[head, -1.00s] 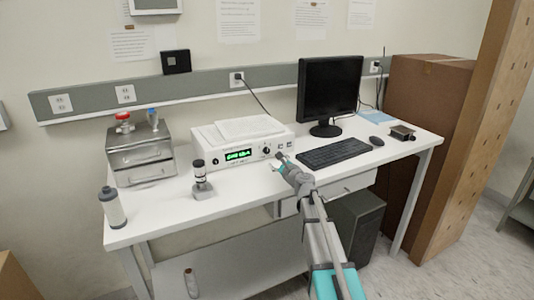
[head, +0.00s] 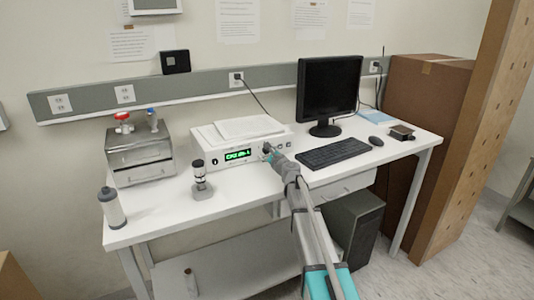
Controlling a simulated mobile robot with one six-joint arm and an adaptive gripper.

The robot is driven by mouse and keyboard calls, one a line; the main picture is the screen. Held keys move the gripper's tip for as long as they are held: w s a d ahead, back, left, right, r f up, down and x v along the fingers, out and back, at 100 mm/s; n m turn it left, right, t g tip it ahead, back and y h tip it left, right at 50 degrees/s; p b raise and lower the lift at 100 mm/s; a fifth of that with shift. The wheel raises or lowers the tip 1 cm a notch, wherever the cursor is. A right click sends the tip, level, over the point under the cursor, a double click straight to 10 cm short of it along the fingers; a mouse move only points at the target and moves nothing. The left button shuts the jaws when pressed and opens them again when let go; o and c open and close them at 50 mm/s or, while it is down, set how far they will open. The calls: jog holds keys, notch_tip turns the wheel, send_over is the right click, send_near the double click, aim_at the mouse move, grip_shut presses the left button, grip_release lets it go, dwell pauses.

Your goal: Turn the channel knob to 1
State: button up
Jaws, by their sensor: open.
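The white instrument box (head: 209,154) stands on the bench, with a green lit display (head: 238,155) on its front; its text is too small to read surely. The channel knob on the right of that front is largely hidden behind my gripper (head: 268,152). My gripper is open, with its tips at the knob; whether they touch it I cannot tell.
The white bench (head: 240,193) holds a black keyboard (head: 333,152) and monitor (head: 330,88) right of the box. Open bench lies in front of the box.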

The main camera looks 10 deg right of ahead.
grip_shut()
jog(key=shift+n, duration=0.3)
jog(key=n, duration=1.1)
dwell(0.5)
jog(key=shift+n, duration=0.3)
grip_release()
